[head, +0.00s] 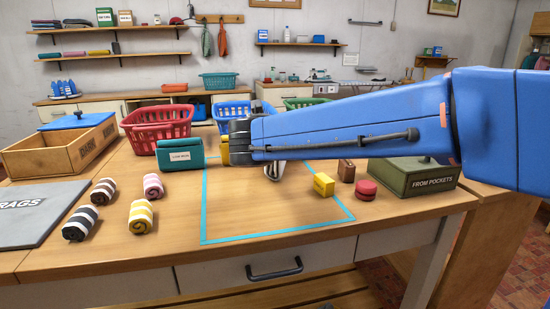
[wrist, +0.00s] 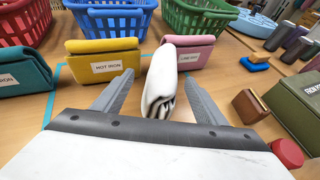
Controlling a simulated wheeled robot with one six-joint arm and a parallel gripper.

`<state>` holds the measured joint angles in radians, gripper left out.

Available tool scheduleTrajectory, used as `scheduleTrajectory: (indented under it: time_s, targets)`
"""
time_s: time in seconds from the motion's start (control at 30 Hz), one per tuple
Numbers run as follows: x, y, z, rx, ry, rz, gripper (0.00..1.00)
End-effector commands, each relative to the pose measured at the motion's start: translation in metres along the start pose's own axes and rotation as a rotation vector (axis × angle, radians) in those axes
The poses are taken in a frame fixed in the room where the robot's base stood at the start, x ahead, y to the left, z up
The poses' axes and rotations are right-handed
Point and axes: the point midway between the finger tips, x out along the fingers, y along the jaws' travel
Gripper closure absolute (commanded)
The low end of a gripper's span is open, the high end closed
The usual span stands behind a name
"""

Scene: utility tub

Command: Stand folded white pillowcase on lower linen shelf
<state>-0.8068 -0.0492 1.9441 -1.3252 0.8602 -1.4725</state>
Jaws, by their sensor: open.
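My gripper (wrist: 158,92) is open, with one finger on each side of the pillowcase and a gap to each finger. In the head view the dark gripper end (head: 239,138) is over the table and its fingertips cannot be made out. Two wall shelves are at the upper left; the lower one (head: 150,54) carries folded coloured cloths.
Baskets (wrist: 192,20) are behind. Rolled striped cloths (head: 141,216) lie left.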

Motion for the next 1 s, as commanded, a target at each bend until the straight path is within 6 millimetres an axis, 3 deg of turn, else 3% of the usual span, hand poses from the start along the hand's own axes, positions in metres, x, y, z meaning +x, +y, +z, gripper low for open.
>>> scheduleTrajectory:
  time_s: [0.27, 0.6, 0.87, 1.0]
  targets:
    - [0.013, 0.0, -0.001, 0.0, 0.001, 0.0, 0.34]
    - [0.055, 0.0, 0.0, 0.001, 0.001, 0.0, 0.34]
    - [0.059, 0.001, 0.0, 0.0, 0.0, 0.001, 0.34]
    - [0.059, 0.001, 0.0, 0.0, 0.0, 0.001, 0.63]
